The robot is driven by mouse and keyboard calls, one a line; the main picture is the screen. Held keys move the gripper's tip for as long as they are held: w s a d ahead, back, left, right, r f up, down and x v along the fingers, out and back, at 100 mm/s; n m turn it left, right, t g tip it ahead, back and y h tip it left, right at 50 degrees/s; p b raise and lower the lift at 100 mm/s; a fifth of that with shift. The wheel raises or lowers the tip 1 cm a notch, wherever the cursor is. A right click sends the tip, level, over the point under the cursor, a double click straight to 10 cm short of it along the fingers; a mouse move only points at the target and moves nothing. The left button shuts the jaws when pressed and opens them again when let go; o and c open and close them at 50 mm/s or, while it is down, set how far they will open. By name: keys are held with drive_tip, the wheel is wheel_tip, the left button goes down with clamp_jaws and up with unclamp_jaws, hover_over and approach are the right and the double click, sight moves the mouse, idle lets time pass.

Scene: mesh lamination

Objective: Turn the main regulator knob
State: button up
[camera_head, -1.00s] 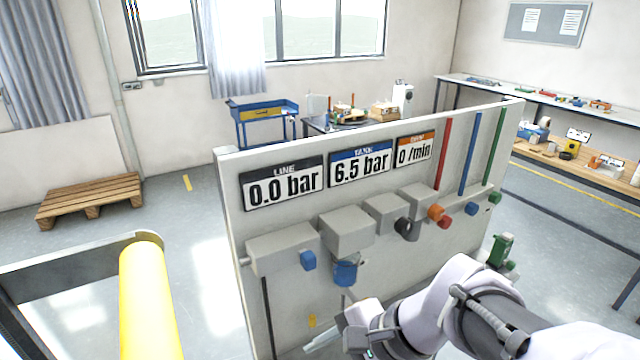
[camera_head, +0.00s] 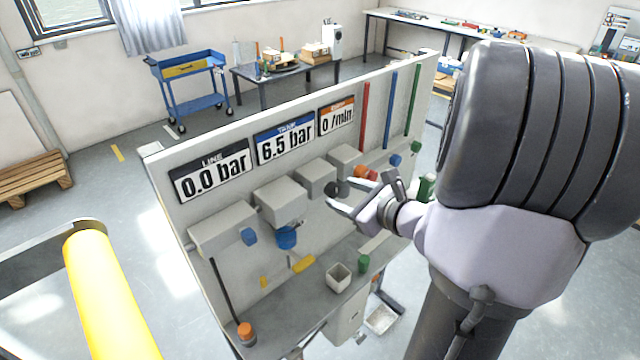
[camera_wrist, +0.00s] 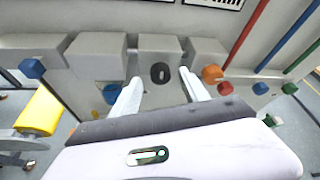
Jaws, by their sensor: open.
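The black knob (camera_wrist: 160,73), which looks like the regulator knob, sticks out from a grey box on the panel. In the head view the knob (camera_head: 334,188) shows just beyond my fingertips. My gripper (camera_wrist: 160,80) is open and faces the panel, with one finger to each side of the knob in the wrist view. In the head view my gripper (camera_head: 346,192) is in front of the panel. I cannot tell whether the fingers reach around the knob or stop short of it. Nothing is held. The displays read LINE 0.0 bar (camera_head: 212,172) and TANK 6.5 bar (camera_head: 286,138).
An orange knob (camera_wrist: 212,74) sits close to the right of my gripper. Blue knobs (camera_head: 249,237) are to the left. Red, blue and green pipes (camera_head: 364,115) run up the panel.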

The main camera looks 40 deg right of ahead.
sight(336, 190)
drive_tip(key=shift+x, duration=1.95)
clamp_jaws()
drive_tip(key=shift+r+p, duration=0.1)
drive_tip(key=shift+p, duration=0.25)
